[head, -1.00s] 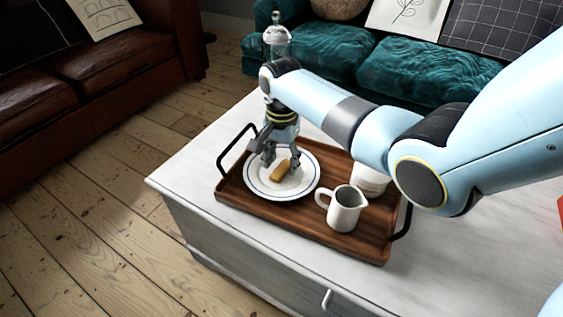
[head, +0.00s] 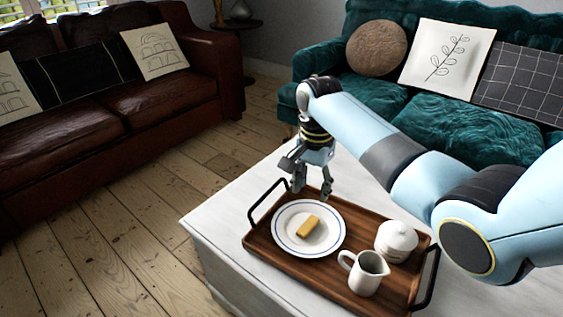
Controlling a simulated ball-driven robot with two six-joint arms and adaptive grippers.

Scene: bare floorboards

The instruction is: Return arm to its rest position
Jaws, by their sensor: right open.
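My right arm reaches in from the right in the head view. Its gripper (head: 312,188) is open and empty, above the far edge of the tray and behind the plate. A golden-brown oblong food piece (head: 308,226) lies on the white plate (head: 290,240) with a blue ring. The plate sits on the left part of the brown wooden tray (head: 300,266). My left gripper is not in view.
A white pitcher (head: 366,274) and a lidded white pot (head: 396,240) stand on the tray's right part, below my forearm. The tray is on a white table (head: 215,222). A teal sofa (head: 440,115) stands behind, a brown leather sofa (head: 150,105) at left.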

